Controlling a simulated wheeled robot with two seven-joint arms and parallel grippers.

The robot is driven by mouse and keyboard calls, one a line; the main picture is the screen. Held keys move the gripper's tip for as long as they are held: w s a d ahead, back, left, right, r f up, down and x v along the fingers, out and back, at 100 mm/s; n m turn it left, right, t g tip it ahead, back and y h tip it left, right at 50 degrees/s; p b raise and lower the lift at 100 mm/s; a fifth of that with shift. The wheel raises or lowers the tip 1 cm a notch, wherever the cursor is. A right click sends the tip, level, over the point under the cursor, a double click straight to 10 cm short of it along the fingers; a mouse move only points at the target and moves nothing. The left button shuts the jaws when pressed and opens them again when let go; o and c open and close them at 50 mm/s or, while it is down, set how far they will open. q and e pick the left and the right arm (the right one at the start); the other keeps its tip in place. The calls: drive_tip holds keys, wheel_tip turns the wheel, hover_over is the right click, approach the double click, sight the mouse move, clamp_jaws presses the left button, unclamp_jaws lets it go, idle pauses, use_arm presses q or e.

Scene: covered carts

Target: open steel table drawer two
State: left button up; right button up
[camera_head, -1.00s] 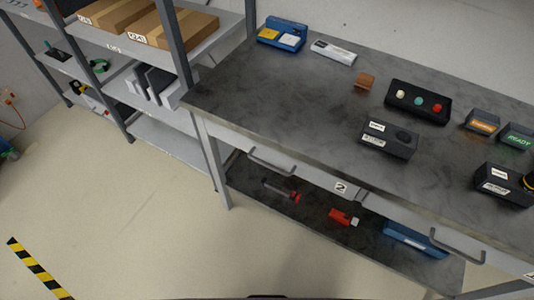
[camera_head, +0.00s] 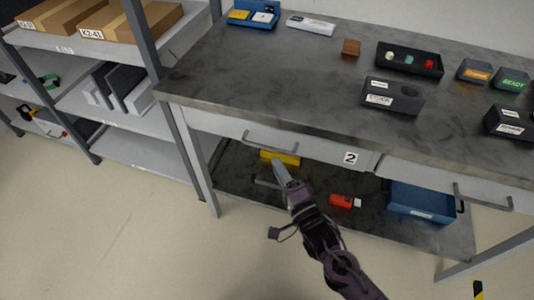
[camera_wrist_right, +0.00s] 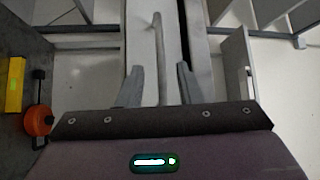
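The steel table (camera_head: 235,95) has a pale front with a drawer marked "2" (camera_head: 315,154), which looks shut. Its bar handle (camera_head: 270,144) is on the left part of the drawer front. My right gripper (camera_head: 279,165) is just below and in front of this handle in the head view. In the right wrist view, my right gripper (camera_wrist_right: 160,85) is open, its two fingers apart. The handle bar (camera_wrist_right: 158,55) shows between them, with a gap on each side. I cannot tell whether it lies fully within the fingers' reach. My left gripper is not in view.
A second drawer handle (camera_head: 483,199) is further right. The lower shelf holds a yellow object (camera_head: 280,157), a red object (camera_head: 341,200) and a blue bin (camera_head: 420,198). Shelving (camera_head: 125,145) stands close on the left. The floor in front (camera_head: 130,235) is clear.

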sight(267, 148)
drive_tip(key=x, duration=0.7)
drive_tip(key=shift+w, duration=0.35)
clamp_jaws()
